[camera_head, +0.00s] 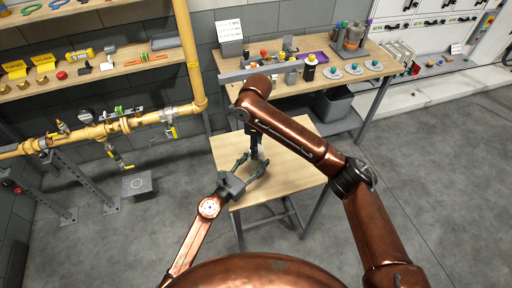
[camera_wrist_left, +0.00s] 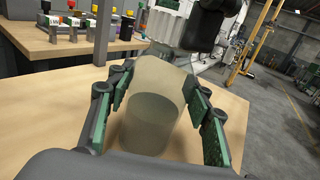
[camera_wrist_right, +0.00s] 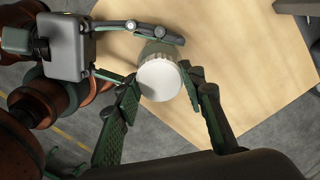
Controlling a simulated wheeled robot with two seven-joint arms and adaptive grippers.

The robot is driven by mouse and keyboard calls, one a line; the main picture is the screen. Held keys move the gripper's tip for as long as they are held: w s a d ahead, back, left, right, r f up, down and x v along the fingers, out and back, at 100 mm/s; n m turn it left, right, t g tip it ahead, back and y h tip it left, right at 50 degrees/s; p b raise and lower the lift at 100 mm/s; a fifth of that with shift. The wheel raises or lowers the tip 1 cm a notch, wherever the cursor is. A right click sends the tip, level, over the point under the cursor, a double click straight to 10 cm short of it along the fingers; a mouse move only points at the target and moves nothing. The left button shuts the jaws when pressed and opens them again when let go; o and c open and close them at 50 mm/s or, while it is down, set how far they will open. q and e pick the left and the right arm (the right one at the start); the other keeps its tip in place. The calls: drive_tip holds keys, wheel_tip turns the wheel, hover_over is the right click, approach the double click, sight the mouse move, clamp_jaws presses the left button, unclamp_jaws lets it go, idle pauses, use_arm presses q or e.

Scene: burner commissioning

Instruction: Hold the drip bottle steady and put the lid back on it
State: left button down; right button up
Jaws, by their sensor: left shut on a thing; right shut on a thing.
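The drip bottle (camera_wrist_left: 150,122), a translucent pale cylinder, stands between the fingers of my left gripper (camera_wrist_left: 160,88) in the left wrist view. The left gripper is shut on its sides. In the head view the left gripper (camera_head: 250,169) is over the small table. The lid (camera_wrist_right: 160,80), a white disc with a ribbed edge, is between the fingertips of my right gripper (camera_wrist_right: 161,84), which is shut on it. The right gripper (camera_head: 254,150) comes down from above, over the bottle. I cannot tell whether lid and bottle touch.
The small wooden table (camera_head: 290,170) is otherwise clear. Behind it, a workbench (camera_head: 375,75) carries coloured parts, a purple tray (camera_head: 313,57) and a bucket-like container (camera_head: 351,36). A yellow gas pipe (camera_head: 120,127) runs at the left. A grey bin (camera_head: 333,103) stands under the workbench.

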drive_tip(key=shift+r, duration=0.1)
drive_tip(key=o, duration=0.8)
drive_tip(key=shift+c, duration=0.2)
drive_tip(key=shift+r, duration=2.15)
drive_tip(key=shift+c, duration=0.2)
